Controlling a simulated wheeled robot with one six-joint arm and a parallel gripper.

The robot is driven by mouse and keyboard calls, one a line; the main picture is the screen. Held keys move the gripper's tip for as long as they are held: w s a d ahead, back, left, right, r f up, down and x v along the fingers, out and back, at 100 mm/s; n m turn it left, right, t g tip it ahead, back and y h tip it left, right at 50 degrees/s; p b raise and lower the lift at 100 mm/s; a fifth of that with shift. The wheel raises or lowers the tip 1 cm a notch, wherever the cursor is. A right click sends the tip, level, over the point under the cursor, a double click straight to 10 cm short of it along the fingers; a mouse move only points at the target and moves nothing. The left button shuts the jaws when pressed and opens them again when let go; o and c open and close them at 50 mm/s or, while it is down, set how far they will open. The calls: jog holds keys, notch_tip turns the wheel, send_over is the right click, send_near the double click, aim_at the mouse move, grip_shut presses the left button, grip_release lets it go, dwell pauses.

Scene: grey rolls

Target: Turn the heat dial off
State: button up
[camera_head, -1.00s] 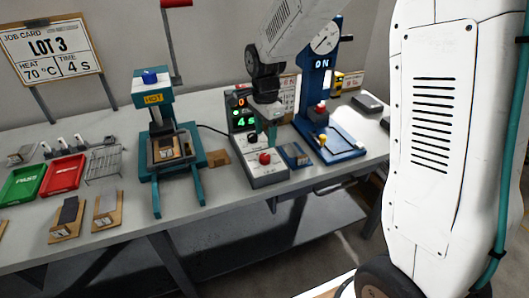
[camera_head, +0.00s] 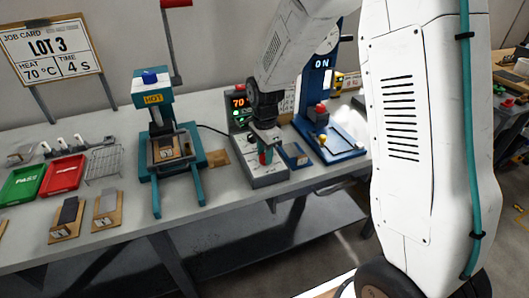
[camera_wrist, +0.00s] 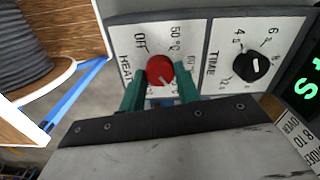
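The heat dial (camera_wrist: 160,71) is a red round knob on the white panel face in the wrist view. Its white pointer points to the lower right, away from the OFF mark at its upper left. My gripper (camera_wrist: 160,86) has a teal finger on each side of the dial, with no clear grip on it. The box's red display (camera_head: 239,102) reads 70.
A black time dial (camera_wrist: 252,66) sits close to the right of the heat dial. The teal heat press (camera_head: 155,130), with a HOT sign, stands left of the box. A blue press (camera_head: 325,130) marked ON stands right. A blue pad (camera_head: 295,155) lies beside the box.

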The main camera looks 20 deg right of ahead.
jog(key=shift+c, duration=1)
